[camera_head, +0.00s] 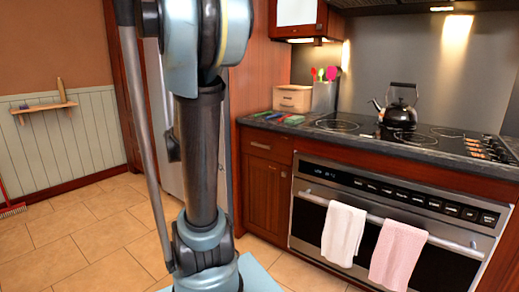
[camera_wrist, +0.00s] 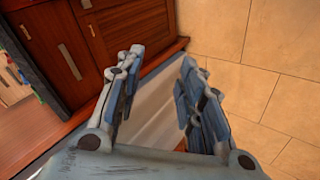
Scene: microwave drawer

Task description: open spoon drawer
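The drawer (camera_head: 266,146) is a reddish-brown wooden front just under the dark countertop, left of the oven, and it looks shut. Its silver bar handle (camera_head: 260,146) runs across the front. In the wrist view, a wooden drawer front (camera_wrist: 50,38) with a silver bar handle (camera_wrist: 70,62) beside the dark counter edge appears to be the same drawer. My gripper (camera_wrist: 162,60) is open, with its two fingers apart and no object seen held. It is apart from the handle, which lies to the left of the fingers. The head view does not show my gripper clearly.
A cabinet door (camera_head: 264,200) is below the drawer. The oven (camera_head: 400,205) has a white towel (camera_head: 343,233) and a pink towel (camera_head: 397,255) on its bar. A kettle (camera_head: 399,114) stands on the stove. Tiled floor (camera_head: 90,240) is open at left.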

